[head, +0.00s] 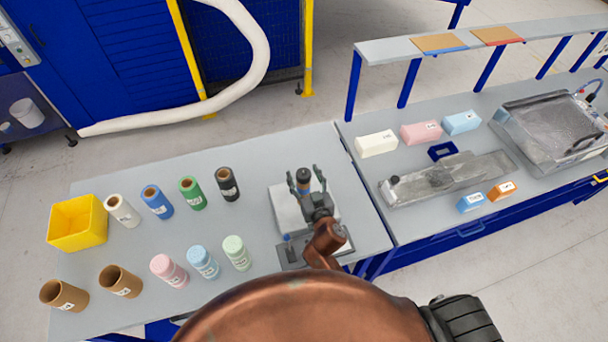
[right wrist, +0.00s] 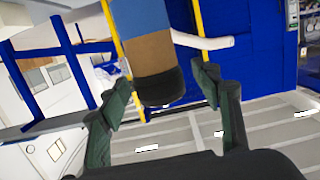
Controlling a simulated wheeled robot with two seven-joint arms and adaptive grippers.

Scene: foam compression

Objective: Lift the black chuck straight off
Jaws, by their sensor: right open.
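My right gripper (head: 305,181) is over the small press-like stand (head: 285,207) at the right end of the near table. Its fingers are open and sit on either side of an upright cylinder. In the right wrist view the open fingers (right wrist: 165,95) show with a gap around the cylinder, which has a blue part (right wrist: 138,20), a brown band (right wrist: 149,54) and a black end piece (right wrist: 158,88), seemingly the chuck. No clear finger contact shows. The gripper and arm hide part of the stand. My left gripper is not in view.
Several labelled rolls, including a black one (head: 228,184) and a green one (head: 191,193), stand left of the stand. A yellow bin (head: 78,223) is at the far left. The right table holds foam blocks (head: 421,132) and a grey fixture (head: 455,178).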

